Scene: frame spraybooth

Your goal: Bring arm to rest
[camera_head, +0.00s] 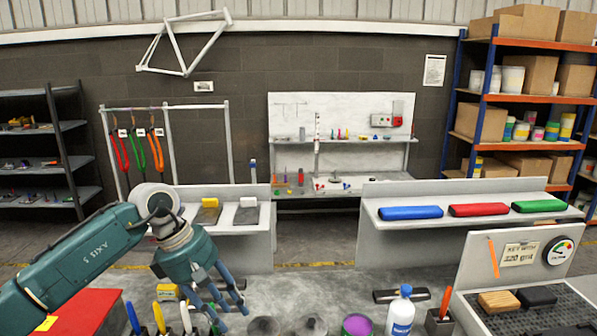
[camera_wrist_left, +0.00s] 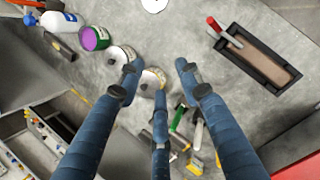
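My left arm (camera_head: 85,255) is a teal arm that comes in from the left of the head view and reaches over the grey workbench. Its gripper (camera_head: 219,300) points down at the bench, with blue fingers spread. In the left wrist view the three fingers of this gripper (camera_wrist_left: 157,92) stand apart with nothing held between them. Round lids or cans (camera_wrist_left: 152,82) lie below the fingertips; whether any finger touches them cannot be told. My right arm and gripper do not show in either view.
A white bottle (camera_head: 400,312), a purple-topped can (camera_head: 356,326) and round lids (camera_head: 264,326) stand on the bench. Brushes (camera_head: 159,318) stand near the gripper. A red surface (camera_head: 85,308) lies under the arm. A sanding station (camera_head: 515,262) is at the right.

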